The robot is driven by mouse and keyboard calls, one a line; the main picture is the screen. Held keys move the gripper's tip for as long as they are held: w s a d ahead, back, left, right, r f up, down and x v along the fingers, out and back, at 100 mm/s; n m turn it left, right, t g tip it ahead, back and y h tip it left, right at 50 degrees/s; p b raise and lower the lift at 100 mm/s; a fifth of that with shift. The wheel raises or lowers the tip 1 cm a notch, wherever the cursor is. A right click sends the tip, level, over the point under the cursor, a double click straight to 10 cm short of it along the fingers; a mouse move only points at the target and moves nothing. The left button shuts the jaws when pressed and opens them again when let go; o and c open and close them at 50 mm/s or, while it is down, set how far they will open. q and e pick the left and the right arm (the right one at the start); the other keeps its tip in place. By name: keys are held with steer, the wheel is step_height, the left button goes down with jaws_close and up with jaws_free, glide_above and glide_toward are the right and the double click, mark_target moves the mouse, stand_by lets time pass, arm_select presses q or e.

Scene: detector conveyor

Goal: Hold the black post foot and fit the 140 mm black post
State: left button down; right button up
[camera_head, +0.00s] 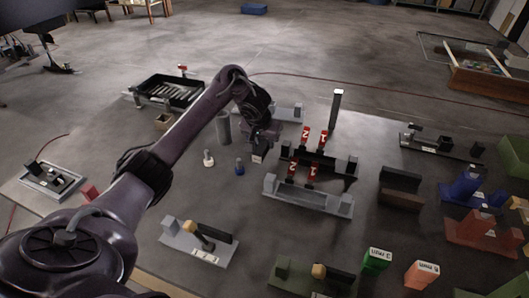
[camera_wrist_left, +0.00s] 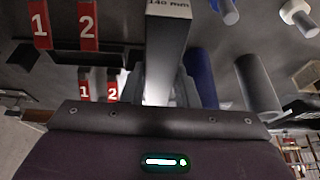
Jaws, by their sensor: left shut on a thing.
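My left gripper (camera_head: 260,146) is over the middle of the table. It is shut on the 140 mm black post. In the left wrist view the post (camera_wrist_left: 166,42) sticks out from between the jaws of my left gripper (camera_wrist_left: 160,92), and its end carries a "140 mm" label. In the head view the gripper hides most of the post; a small pale label (camera_head: 257,159) shows below the jaws. I cannot tell for certain which dark part is the black post foot. My right gripper is not in view.
A tall dark post (camera_head: 334,112) stands right of the gripper, by a black rack with red numbered tags (camera_head: 322,142). A grey rack (camera_head: 308,198) is in front. A white-based peg (camera_head: 208,160) and blue peg (camera_head: 239,167) stand nearby. Dark blocks (camera_head: 401,179) lie right.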

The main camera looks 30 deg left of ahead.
mark_target(264, 141)
arm_select(q)
step_height(264, 141, up, 9)
steer(key=p, duration=0.5)
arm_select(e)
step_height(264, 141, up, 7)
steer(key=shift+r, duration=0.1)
